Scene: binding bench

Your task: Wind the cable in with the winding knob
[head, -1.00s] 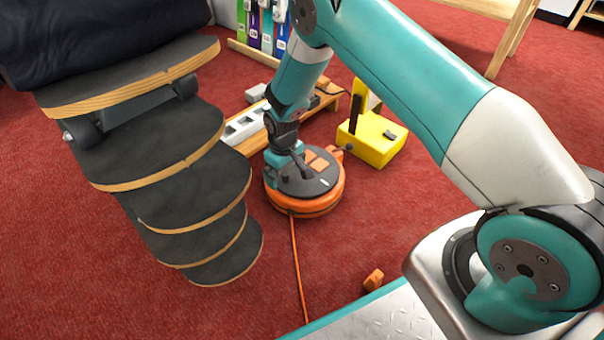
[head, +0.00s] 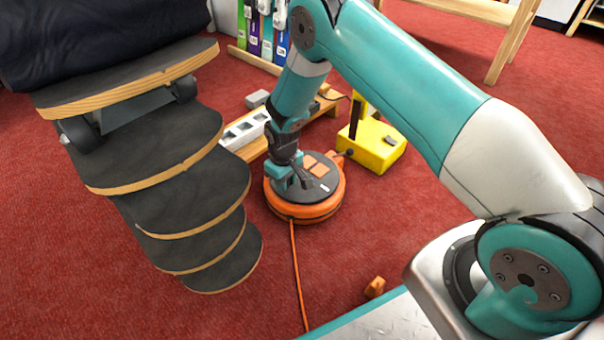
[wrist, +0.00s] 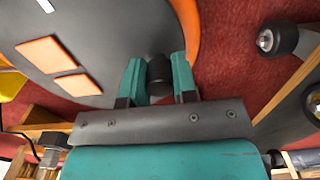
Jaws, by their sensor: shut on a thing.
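The cable reel (head: 322,211) is a low orange drum with a dark grey top disc and orange patches, standing on the red carpet. My gripper (head: 288,181) reaches down to the left part of the disc. In the wrist view my gripper's teal fingers (wrist: 158,80) are shut around the black winding knob (wrist: 159,70), which stands near the disc's rim. In the head view the fingers largely hide the knob. The orange cable (head: 297,262) runs from the reel's front toward the bottom edge. A small orange block, perhaps its plug (head: 375,287), lies to the right of the cable.
Stacked skateboards (head: 185,190) stand close on the left. A yellow box (head: 374,148) is just behind the reel to the right. A wooden rack with white sockets (head: 245,130) is behind it to the left.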

